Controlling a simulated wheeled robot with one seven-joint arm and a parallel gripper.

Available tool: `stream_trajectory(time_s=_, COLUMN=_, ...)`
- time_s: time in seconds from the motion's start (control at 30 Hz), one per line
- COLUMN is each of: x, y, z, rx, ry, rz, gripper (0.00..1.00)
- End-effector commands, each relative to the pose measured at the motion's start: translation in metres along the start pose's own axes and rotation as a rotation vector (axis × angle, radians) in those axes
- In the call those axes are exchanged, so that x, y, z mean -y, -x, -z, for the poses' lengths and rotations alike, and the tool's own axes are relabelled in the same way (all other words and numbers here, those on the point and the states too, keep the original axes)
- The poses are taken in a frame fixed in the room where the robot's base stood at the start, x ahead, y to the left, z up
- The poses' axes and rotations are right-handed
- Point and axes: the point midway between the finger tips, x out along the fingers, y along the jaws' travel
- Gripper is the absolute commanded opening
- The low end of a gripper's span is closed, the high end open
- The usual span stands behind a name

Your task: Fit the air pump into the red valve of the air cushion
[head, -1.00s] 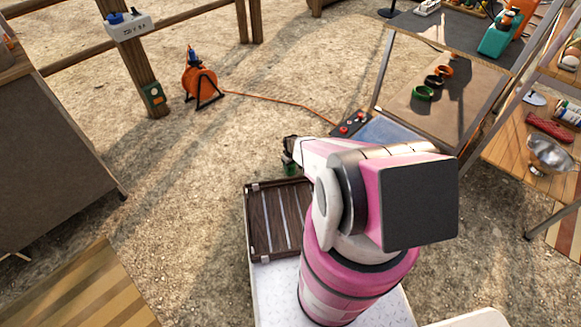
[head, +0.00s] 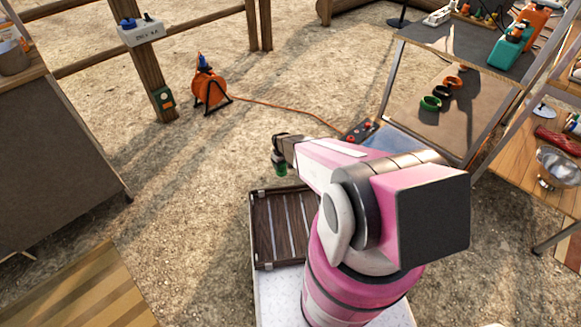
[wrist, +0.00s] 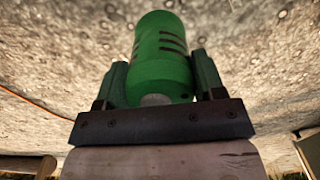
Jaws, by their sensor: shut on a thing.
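My gripper (head: 279,158) is shut on the green air pump (wrist: 162,55), a green cylinder with dark slots. The pump stands between both fingers in the wrist view. In the head view the pump (head: 280,168) is a small green end below the gripper, over bare ground.
A shelf with a metal bowl (head: 557,167) is at right. A dark cabinet (head: 55,165) stands at left.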

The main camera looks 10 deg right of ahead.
Motion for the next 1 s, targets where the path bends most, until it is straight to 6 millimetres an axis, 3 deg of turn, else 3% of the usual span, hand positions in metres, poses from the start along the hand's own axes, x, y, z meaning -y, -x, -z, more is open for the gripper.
stream_trajectory(time_s=0.1, x=0.015, y=0.01, z=0.005, rx=0.0, ry=0.002, rz=0.0, gripper=0.3)
stream_trajectory(time_s=0.3, x=0.024, y=0.023, z=0.009, rx=-0.001, ry=0.0, rz=0.0, gripper=0.3)
stream_trajectory(time_s=1.0, x=0.025, y=0.096, z=0.01, rx=-0.001, ry=0.0, rz=0.0, gripper=0.3)
